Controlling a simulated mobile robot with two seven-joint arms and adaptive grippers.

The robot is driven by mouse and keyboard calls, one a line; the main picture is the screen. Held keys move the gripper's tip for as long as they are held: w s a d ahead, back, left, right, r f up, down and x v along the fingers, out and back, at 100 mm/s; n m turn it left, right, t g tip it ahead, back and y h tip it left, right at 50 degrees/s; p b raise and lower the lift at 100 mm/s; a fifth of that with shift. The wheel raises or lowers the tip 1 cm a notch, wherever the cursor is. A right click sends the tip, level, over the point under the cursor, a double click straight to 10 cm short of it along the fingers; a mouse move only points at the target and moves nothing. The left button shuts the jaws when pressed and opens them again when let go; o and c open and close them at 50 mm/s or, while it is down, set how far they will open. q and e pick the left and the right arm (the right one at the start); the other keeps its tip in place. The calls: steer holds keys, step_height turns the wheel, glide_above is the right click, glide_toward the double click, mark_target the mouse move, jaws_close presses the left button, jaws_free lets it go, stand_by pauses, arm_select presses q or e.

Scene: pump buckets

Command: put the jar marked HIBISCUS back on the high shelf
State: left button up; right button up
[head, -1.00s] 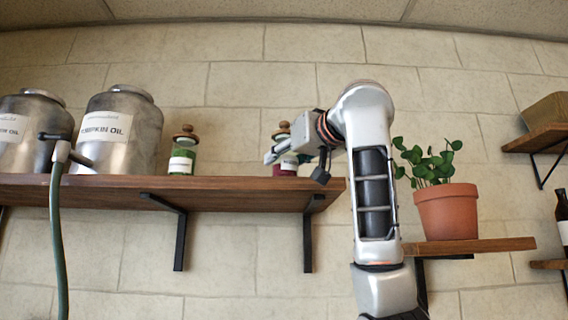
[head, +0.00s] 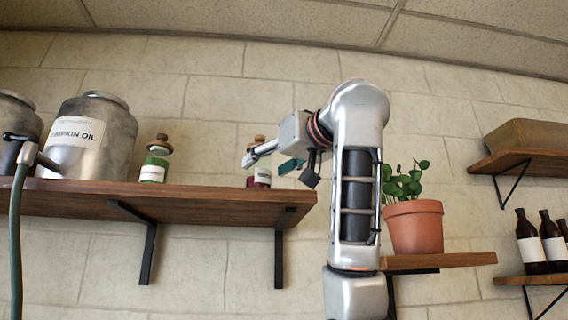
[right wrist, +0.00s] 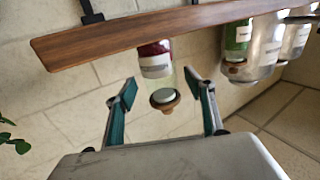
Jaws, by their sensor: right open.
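A small corked jar with dark red contents and a white label (head: 262,179) stands upright near the right end of the long wooden shelf (head: 190,203). Its label is too small to read. In the right wrist view the jar (right wrist: 155,62) shows upside down, its base against the shelf (right wrist: 100,42). My right gripper (head: 268,162) is open at the jar, its fingers spread with nothing clamped. In the right wrist view the jar's cork lies between the open fingers (right wrist: 162,80). One finger partly hides the jar in the head view. My left gripper is not in view.
A green corked jar (head: 154,165) stands further left on the shelf, beside large metal PUMPKIN OIL containers (head: 95,140). A potted plant (head: 414,228) stands on a lower shelf right of my arm. Dark bottles (head: 530,245) stand at far right. Bare shelf separates the two jars.

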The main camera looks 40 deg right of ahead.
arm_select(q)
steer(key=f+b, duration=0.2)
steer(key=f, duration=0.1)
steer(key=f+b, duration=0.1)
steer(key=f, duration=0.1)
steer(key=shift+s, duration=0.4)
arm_select(e)
steer(key=s, duration=0.7)
steer(key=shift+s+a, duration=0.15)
steer(key=shift+a, duration=0.15)
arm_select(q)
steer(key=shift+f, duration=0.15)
